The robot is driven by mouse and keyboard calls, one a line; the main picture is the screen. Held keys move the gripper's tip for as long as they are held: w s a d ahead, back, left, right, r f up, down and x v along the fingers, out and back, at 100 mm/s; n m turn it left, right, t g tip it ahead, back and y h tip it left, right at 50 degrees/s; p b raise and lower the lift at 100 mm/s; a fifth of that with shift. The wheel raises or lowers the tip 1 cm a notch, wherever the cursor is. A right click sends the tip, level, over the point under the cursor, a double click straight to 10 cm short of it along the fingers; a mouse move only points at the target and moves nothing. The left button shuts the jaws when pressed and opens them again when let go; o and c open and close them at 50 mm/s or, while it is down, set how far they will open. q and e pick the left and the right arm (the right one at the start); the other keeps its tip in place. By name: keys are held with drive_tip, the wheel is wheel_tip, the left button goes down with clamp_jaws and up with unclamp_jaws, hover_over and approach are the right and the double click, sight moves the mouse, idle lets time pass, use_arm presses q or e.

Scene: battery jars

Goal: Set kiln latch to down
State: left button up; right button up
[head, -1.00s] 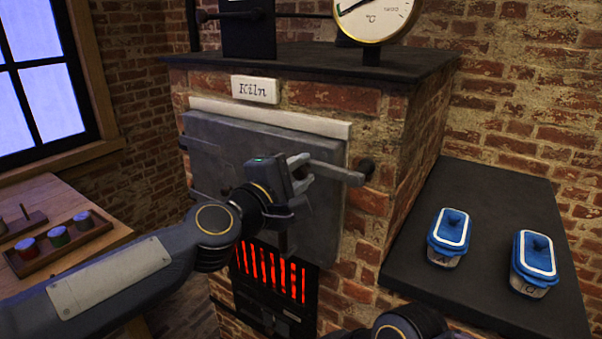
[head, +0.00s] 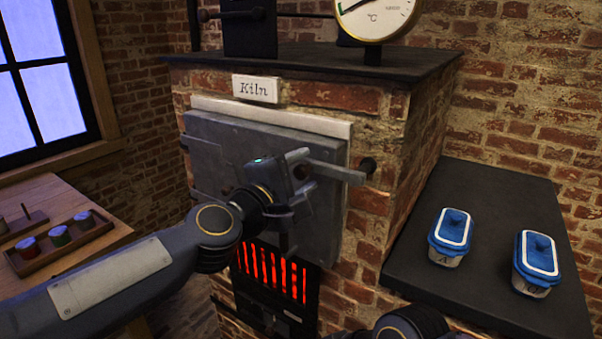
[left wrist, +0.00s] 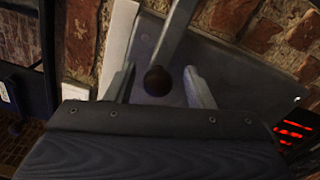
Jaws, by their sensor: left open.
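The kiln (head: 330,97) is a brick block with a grey metal door (head: 215,140) on its front. The kiln latch (head: 338,172) is a grey bar lying across the door's right edge, close to level, its right end near a dark knob on the brick. My left gripper (head: 300,163) is at the bar's left end. In the left wrist view the latch bar (left wrist: 175,32) ends in a dark round knob (left wrist: 157,81), which sits between the open fingers of my left gripper (left wrist: 160,88). I cannot tell whether a finger touches it. My right gripper is out of view; part of my right arm shows at the bottom.
A dark side counter (head: 480,220) at the right bears two blue-lidded jars (head: 451,235) (head: 536,262). A wooden table (head: 60,190) at the left holds a tray (head: 62,247) of small jars. Red-glowing bars (head: 270,275) show below the door.

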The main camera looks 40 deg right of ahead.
use_arm(q)
drive_tip(key=shift+a, duration=0.1)
drive_tip(key=b+v, duration=0.2)
drive_tip(key=v, duration=0.4)
drive_tip(key=shift+a+f, duration=0.1)
drive_tip(key=shift+a, duration=0.05)
drive_tip(key=shift+s+a, duration=0.35)
drive_tip(key=shift+a, duration=0.25)
